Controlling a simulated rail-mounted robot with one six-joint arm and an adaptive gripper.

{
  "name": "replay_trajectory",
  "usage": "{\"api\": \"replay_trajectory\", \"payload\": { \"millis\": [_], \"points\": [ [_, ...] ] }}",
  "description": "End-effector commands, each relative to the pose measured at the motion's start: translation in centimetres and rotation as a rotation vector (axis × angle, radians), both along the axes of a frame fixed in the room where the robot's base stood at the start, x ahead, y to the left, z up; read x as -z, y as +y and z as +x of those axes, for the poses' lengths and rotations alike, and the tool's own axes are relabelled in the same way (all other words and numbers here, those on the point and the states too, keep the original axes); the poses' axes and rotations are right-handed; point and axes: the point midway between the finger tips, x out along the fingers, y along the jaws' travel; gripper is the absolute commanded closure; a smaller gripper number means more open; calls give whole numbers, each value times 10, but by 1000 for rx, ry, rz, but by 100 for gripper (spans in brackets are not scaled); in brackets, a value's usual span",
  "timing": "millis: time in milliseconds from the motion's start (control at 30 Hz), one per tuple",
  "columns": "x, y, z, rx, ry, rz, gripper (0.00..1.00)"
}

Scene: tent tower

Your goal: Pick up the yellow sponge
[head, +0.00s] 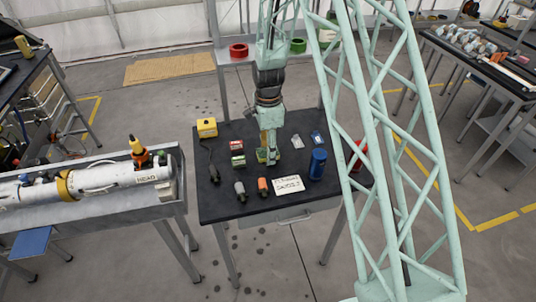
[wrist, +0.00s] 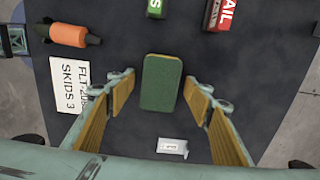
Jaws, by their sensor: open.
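The sponge (wrist: 161,83) is a block with a dark green top and a thin yellow edge. It lies flat on the dark table in the wrist view. My gripper (wrist: 160,90) is open, with one yellow-padded finger on each side of the sponge and a gap at both sides. In the head view my gripper (head: 268,150) points down over the table, low by the sponge (head: 261,156), and partly covers it. I cannot tell the exact height of the fingertips above the table.
Around the sponge on the table (head: 225,207) are a white card (head: 288,185), an orange-and-grey item (head: 263,187), a blue cylinder (head: 318,164), small red and green boxes (head: 237,148) and a yellow box (head: 207,128). A small white packet (wrist: 173,147) lies nearby.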

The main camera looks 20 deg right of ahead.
Motion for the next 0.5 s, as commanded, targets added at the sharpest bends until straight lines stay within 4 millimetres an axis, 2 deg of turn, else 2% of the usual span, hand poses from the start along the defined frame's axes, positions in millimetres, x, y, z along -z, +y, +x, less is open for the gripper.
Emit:
{"api": "replay_trajectory", "payload": {
  "millis": [167, 400, 500],
  "points": [
    [0, 0, 0, 0, 0, 0, 53],
    [0, 0, 0, 0, 0, 0, 72],
    [0, 0, 0, 0, 0, 0, 73]
  ]
}}
